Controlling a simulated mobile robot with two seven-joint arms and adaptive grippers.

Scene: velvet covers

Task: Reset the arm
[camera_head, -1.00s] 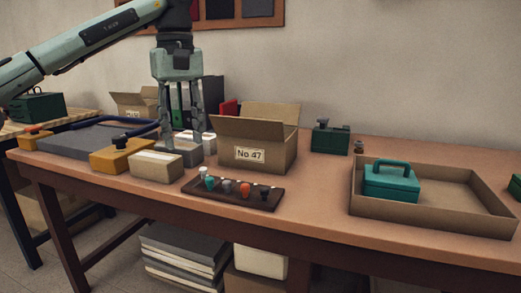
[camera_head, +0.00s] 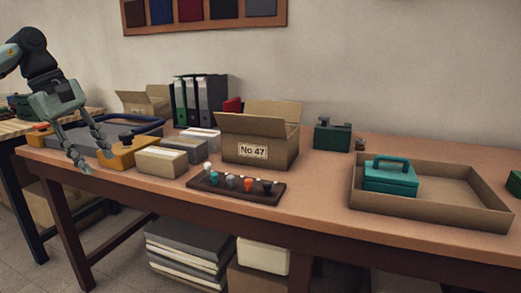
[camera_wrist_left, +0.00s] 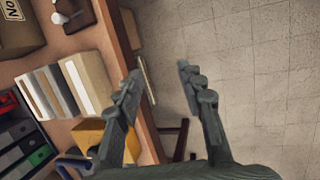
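My left gripper (camera_head: 92,158) is at the left front of the table (camera_head: 320,220), close to its front edge. In the left wrist view its two fingers (camera_wrist_left: 158,75) are spread apart with nothing between them, and the tiled floor and table edge show beyond. The left arm comes in from the left edge of the head view. My right gripper is in neither view.
Near the gripper are a yellow-orange block (camera_head: 130,153) and a cream-topped box (camera_head: 160,162). A "No 47" carton (camera_head: 255,150), a dark rack of pegs (camera_head: 232,190) and a tray (camera_head: 430,212) with a teal case (camera_head: 390,178) stand further right.

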